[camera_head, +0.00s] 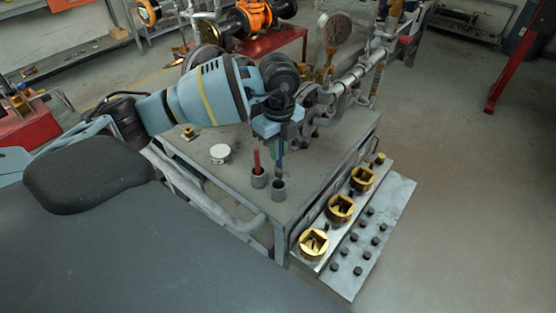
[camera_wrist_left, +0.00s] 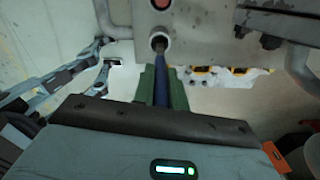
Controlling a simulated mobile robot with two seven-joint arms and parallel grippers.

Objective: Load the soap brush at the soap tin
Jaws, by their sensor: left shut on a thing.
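My left gripper (camera_head: 279,149) points down over the bench and is shut on a blue-handled brush (camera_head: 280,165). The blue handle also shows between the green fingers in the left wrist view (camera_wrist_left: 161,84). The brush's lower end is at the mouth of a grey cup (camera_head: 278,188), also in the wrist view (camera_wrist_left: 159,41); its bristles are hidden, and I cannot tell how deep it sits. A red-handled brush (camera_head: 257,161) stands in a second grey cup (camera_head: 259,179) just left. A round tin with a pale top (camera_head: 220,153), probably the soap tin, sits further left. My right gripper is not seen.
The grey bench (camera_head: 205,143) carries pipework (camera_head: 345,85) at its back right. A brass fitting (camera_head: 188,133) stands near its left edge. A lower shelf at right holds several brass pieces (camera_head: 340,208) and a plate of dark studs (camera_head: 372,227).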

